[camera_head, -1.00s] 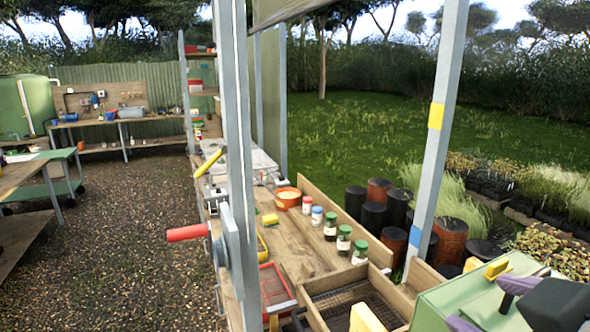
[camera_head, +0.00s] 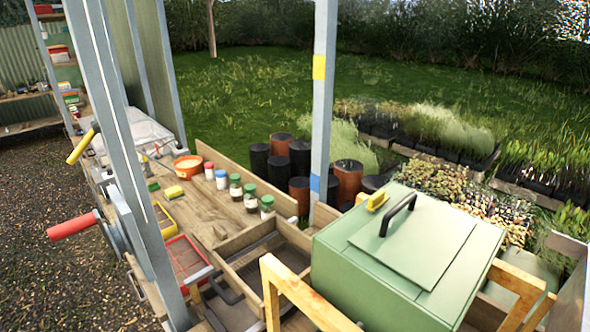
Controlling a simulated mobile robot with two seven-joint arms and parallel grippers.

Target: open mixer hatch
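The mixer is a green box (camera_head: 365,290) at the lower right of the head view, beside the bench. Its hatch, a flat green lid (camera_head: 435,245) on top, lies flat and looks shut. A black bar handle (camera_head: 398,214) stands on the lid's left side. A small yellow catch (camera_head: 378,200) sits by the handle near the box's back left edge. Neither of my grippers shows in this view.
A wooden bench (camera_head: 215,225) with several jars and an orange tub (camera_head: 187,167) lies left of the mixer. A sieve tray (camera_head: 270,258) adjoins it. A grey post (camera_head: 322,110) rises behind. A red-handled crank (camera_head: 75,226) juts out at left.

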